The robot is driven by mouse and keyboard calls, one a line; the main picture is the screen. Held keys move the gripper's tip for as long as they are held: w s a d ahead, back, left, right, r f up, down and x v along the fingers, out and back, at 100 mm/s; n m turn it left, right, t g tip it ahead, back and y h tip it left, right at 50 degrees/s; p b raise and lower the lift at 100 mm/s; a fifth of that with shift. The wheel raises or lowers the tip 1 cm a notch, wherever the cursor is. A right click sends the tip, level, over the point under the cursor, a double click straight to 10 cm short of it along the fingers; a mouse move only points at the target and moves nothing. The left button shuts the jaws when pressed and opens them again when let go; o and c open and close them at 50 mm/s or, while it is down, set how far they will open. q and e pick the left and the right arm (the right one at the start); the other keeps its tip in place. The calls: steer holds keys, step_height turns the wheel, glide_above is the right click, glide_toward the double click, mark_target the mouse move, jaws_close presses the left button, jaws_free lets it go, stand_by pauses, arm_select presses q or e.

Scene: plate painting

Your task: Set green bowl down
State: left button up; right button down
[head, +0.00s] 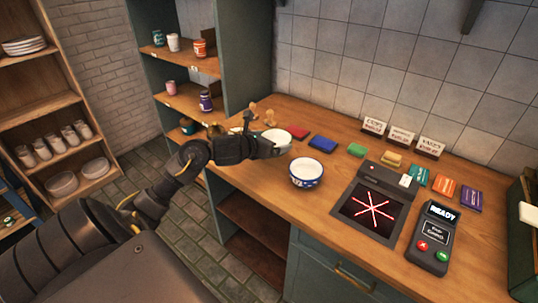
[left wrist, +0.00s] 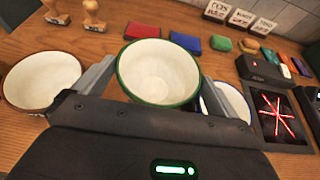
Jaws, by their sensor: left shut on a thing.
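The green bowl (left wrist: 158,75), white inside with a green rim, sits upright between the fingers of my left gripper (left wrist: 158,88) in the left wrist view. My left gripper is shut on it. In the head view the left gripper (head: 276,150) is over the wooden counter, beside a white bowl (head: 280,138) that it partly hides; its rim colour is unclear there. I cannot tell whether the held bowl touches the counter. My right gripper is not in view.
A brown-rimmed bowl (left wrist: 42,78) is left of the held one. A blue-patterned bowl (head: 306,173) stands to the right. Stamps (left wrist: 92,15) and coloured pads (head: 322,144) lie behind. A dark panel with red lines (head: 372,210) and a READY terminal (head: 433,235) are farther right.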

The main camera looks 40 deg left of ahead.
arm_select(q)
steer(key=shift+w+a+f, duration=0.2)
steer(key=shift+a+f, duration=0.35)
steer(key=shift+f, duration=0.15)
steer(key=shift+w+a+f+p, duration=0.1)
steer(key=shift+f+p, duration=0.1)
steer(key=shift+f, duration=0.65)
steer(key=shift+a+f+p, duration=0.1)
steer(key=shift+f+p, duration=0.05)
steer(key=shift+f, duration=0.7)
steer(key=shift+f, duration=0.15)
steer(key=o, duration=0.7)
